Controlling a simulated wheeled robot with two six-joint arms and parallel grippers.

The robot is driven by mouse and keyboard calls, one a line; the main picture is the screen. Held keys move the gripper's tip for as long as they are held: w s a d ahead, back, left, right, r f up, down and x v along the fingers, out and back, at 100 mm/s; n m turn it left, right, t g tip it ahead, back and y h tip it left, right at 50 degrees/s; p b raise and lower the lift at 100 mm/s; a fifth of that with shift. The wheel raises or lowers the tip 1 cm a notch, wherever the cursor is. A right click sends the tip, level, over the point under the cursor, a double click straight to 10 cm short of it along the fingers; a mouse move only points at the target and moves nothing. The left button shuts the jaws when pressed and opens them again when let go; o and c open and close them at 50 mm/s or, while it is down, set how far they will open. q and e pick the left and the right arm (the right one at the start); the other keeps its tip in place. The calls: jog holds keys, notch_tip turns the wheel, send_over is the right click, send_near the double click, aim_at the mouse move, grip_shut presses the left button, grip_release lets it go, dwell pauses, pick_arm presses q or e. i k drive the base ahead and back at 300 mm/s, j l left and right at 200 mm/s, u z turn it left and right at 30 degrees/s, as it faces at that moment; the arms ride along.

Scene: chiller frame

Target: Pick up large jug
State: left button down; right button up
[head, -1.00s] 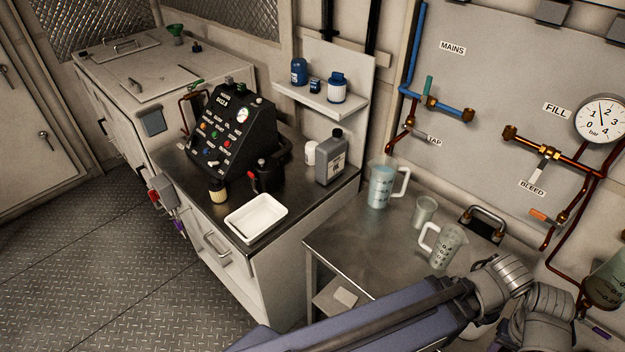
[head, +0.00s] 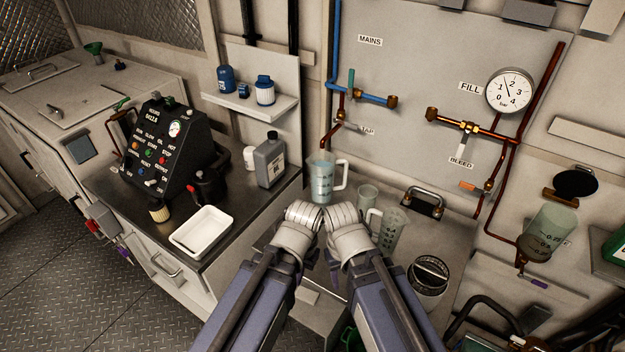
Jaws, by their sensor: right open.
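The large jug (head: 322,180) is clear with a white handle on its right and bluish contents. It stands upright at the back left of the metal bench. A smaller handled jug (head: 388,234) and a small clear beaker (head: 367,198) stand to its right. The ends of my two arms are close together in front of the large jug, low in the middle of the view. My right gripper (head: 343,218) is open and my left gripper (head: 305,214) is beside it; the fingers of both are hard to make out. The large jug's lower part is close behind the arm ends in the picture.
A white tray (head: 201,232), a grey bottle (head: 270,160) and a black control box (head: 160,148) are on the left counter. A round dark-rimmed basket (head: 430,275) is at the right. Pipes and a pressure gauge (head: 510,90) are on the wall behind.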

aim_at(322, 164)
jog(key=z, duration=1.6)
jog(key=u, duration=1.6)
jog(key=i+j+u, duration=0.15)
jog(key=i+j, duration=0.2)
